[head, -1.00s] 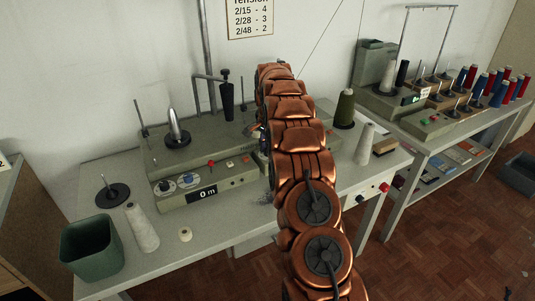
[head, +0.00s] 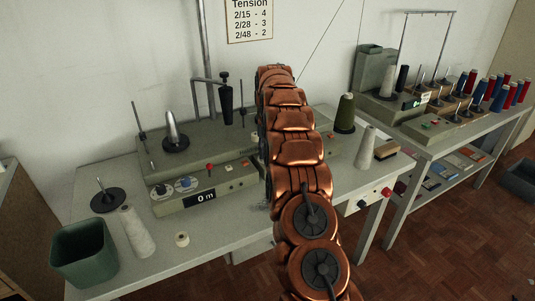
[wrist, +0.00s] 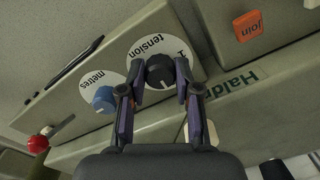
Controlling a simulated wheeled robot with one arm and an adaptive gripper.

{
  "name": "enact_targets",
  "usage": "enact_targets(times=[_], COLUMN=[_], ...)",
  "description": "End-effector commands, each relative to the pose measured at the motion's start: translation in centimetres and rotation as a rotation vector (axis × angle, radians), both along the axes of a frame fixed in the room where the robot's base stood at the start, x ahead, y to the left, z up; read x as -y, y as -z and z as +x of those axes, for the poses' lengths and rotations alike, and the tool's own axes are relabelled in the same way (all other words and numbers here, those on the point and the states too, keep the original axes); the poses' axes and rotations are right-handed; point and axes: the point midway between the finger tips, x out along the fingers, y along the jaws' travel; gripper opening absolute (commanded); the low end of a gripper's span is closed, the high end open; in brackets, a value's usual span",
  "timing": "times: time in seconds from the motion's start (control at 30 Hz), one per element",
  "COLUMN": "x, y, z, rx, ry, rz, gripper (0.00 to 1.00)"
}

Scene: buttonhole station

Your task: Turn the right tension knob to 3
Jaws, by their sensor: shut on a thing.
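In the wrist view a black round tension knob (wrist: 160,72) sits on a white dial (wrist: 143,48) marked "tension". My gripper (wrist: 160,88) is shut on this knob, one finger on each side. A pale pointer line shows on the knob's face. The fingers and knob cover part of the dial, and I cannot read which number the pointer meets. A blue knob (wrist: 104,98) on a "metres" dial (wrist: 88,82) is beside it. In the head view my copper arm hides my gripper and the held knob.
An orange "join" button (wrist: 249,25) and a red-tipped lever (wrist: 38,143) are near my gripper. The winding machine (head: 220,178) stands on a grey table (head: 105,265) with a green bin (head: 84,253) and cones. A wall sign (head: 249,20) lists tension: 2/15-4, 2/28-3, 2/48-2.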

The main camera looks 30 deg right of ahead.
Motion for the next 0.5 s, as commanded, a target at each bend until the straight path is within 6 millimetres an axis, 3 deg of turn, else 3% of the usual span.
enact_targets(times=[0.5], x=[-0.01], y=[-0.01], z=[0.02], rx=[0.0], ry=[-0.051], rz=[0.0], gripper=[0.0])
